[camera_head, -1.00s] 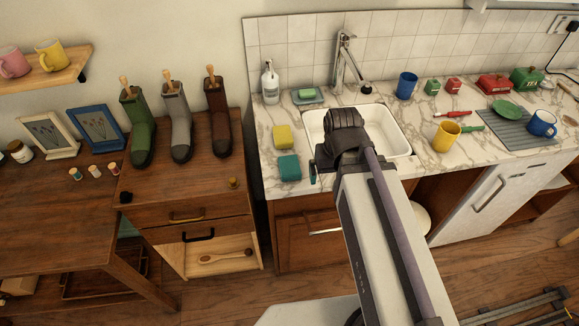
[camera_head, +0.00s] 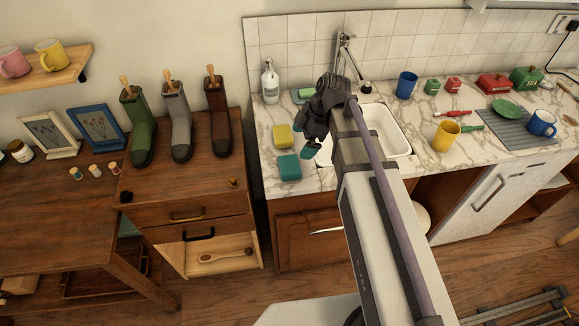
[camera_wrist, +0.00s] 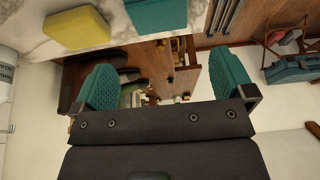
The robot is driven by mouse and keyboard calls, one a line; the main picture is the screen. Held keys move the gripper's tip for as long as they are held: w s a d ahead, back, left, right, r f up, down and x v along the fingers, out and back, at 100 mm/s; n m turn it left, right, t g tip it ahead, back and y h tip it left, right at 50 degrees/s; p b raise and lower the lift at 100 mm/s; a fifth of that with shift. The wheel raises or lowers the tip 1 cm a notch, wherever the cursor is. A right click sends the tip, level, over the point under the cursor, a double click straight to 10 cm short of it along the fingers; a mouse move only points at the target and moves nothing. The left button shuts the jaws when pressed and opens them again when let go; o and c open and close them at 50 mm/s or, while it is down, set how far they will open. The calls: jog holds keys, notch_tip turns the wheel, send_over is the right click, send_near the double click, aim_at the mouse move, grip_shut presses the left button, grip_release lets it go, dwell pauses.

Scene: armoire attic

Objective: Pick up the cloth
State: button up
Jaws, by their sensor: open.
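No item is plainly recognisable as a cloth. A teal block (camera_head: 289,167), possibly a folded cloth, lies on the marble counter left of the sink. A yellow block (camera_head: 282,135), like a sponge, lies just behind it. The wrist view shows the teal block (camera_wrist: 155,12) at the top centre and the yellow block (camera_wrist: 77,27) at top left, both beyond my fingers. My gripper (camera_head: 309,140) is raised over the sink's left side, right of both blocks. In the wrist view its teal-padded fingers (camera_wrist: 163,82) are wide apart with nothing between them.
A soap bottle (camera_head: 269,82) and a soap dish (camera_head: 302,96) stand behind the blocks. The sink (camera_head: 385,130) and tap (camera_head: 345,60) are close to my arm. Boots (camera_head: 180,122) stand on the wooden cabinet to the left.

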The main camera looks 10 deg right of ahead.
jog(key=b, duration=0.5)
send_over(290, 164)
jog(key=d, duration=0.2)
notch_tip(290, 164, down, 5)
jog(key=shift+f, duration=0.15)
jog(key=shift+a, duration=0.1)
jog(key=b+x, duration=0.2)
jog(key=x, duration=0.1)
jog(key=b+x, duration=0.1)
jog(key=b, duration=0.1)
jog(key=shift+w+d+f, duration=0.2)
jog(key=shift+d+f, duration=0.05)
jog(key=shift+f, duration=0.15)
jog(key=shift+a+f+b, duration=0.25)
jog(key=shift+f+b, duration=0.05)
jog(key=shift+r, duration=0.25)
jog(key=c, duration=0.6)
jog(key=shift+p, duration=0.3)
